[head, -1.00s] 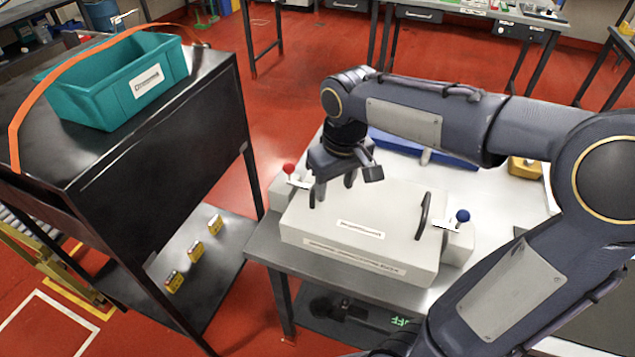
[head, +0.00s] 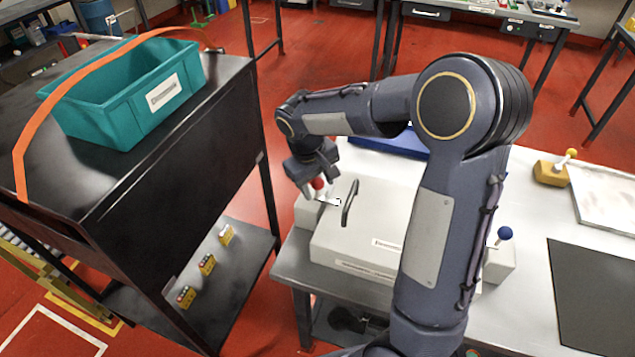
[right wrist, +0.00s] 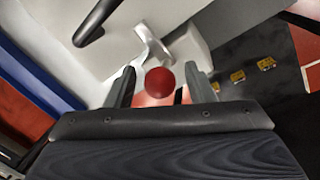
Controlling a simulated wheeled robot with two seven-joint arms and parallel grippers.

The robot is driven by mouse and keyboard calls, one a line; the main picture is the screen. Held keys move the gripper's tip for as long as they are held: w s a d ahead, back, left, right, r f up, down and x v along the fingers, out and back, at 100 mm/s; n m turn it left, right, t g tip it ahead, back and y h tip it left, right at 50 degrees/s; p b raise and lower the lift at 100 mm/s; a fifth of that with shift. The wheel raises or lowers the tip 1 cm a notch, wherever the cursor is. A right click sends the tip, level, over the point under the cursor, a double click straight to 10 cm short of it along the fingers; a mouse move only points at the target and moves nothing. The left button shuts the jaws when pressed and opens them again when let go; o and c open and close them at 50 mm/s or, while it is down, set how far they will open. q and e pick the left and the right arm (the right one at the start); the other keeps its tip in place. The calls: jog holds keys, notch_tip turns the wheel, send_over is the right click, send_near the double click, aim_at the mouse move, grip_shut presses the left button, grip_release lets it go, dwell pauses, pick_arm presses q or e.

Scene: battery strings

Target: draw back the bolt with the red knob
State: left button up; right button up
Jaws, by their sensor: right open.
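The red knob (head: 318,183) sits on a metal bolt (head: 328,200) at the left end of a pale grey case (head: 340,236) on the table. My right gripper (head: 318,188) is open and stands over the knob. In the right wrist view the red knob (right wrist: 159,82) lies between the two spread fingers of the gripper (right wrist: 160,88), with a gap on both sides. The bolt (right wrist: 150,45) runs up from the knob in that view. A second bolt with a blue knob (head: 505,233) is at the case's right end. My left gripper is not in view.
A black handle (head: 350,203) stands up from the case close to my right gripper. A teal bin (head: 130,90) sits on a black cabinet (head: 205,110) at left. Several yellow blocks rest on its lower shelf. A yellow block with a knob (head: 552,172) is at the table's right.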

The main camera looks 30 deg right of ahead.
grip_shut()
jog(key=w+a, duration=0.2)
jog(key=w, duration=0.1)
jog(key=shift+w+a+p, duration=0.1)
jog(key=shift+a+p, duration=0.3)
grip_release()
notch_tip(320, 180, up, 8)
jog(key=a, duration=0.1)
jog(key=shift+a+f, duration=0.15)
jog(key=shift+a, duration=0.1)
dwell(0.4)
